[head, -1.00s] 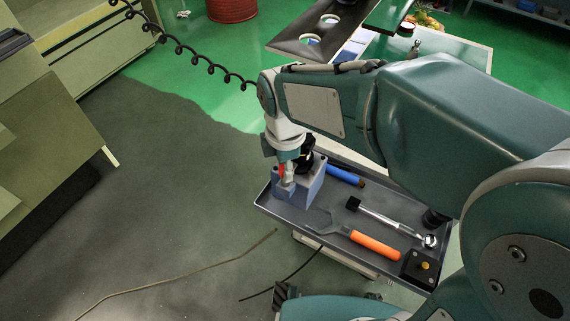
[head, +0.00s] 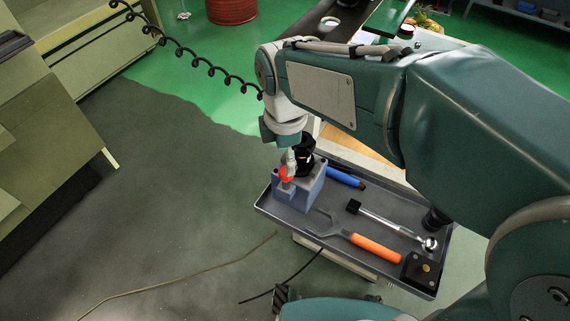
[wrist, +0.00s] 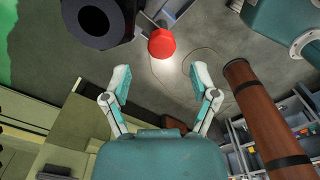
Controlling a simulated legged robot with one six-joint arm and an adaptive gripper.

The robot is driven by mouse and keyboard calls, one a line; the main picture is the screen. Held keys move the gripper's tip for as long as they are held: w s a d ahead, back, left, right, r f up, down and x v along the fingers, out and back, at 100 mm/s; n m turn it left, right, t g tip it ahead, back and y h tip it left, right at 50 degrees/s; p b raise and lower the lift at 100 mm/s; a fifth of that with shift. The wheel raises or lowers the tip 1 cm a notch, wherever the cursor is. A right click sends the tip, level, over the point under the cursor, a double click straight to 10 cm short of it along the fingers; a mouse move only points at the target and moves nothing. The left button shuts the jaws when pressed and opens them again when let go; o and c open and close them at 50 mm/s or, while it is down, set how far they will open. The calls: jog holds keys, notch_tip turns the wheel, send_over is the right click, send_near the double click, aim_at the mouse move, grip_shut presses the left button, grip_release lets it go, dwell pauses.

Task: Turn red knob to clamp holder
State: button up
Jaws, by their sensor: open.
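The red knob (head: 286,174) is on the front-left side of a blue-grey clamp block (head: 313,186) on the cart tray. A black holder (head: 306,146) stands upright in the block. My gripper (head: 290,158) is at the knob's upper side, beside the holder, and partly covers both. In the wrist view my gripper (wrist: 160,71) is open with nothing between its fingers. The red knob (wrist: 161,43) appears just beyond the fingertips, roughly centred between them. The black holder (wrist: 97,20) shows at upper left, outside the left finger. Whether a finger touches the knob I cannot tell.
A coiled black cable (head: 190,57) hangs behind. The floor left of the cart is mostly clear.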

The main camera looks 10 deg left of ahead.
notch_tip(320, 180, up, 7)
jog(key=shift+r, duration=0.2)
dwell(0.4)
jog(key=s+d+f+m+t, duration=0.1)
jog(key=s+d+m, duration=0.3)
jog(key=d+m, duration=0.6)
jog(key=s+d+f+m+t, duration=0.2)
jog(key=s+d+m+t, duration=0.2)
jog(key=d+m, duration=0.6)
jog(key=shift+s+d+m+t, duration=0.2)
jog(key=shift+m+t, duration=0.1)
jog(key=shift+m, duration=0.9)
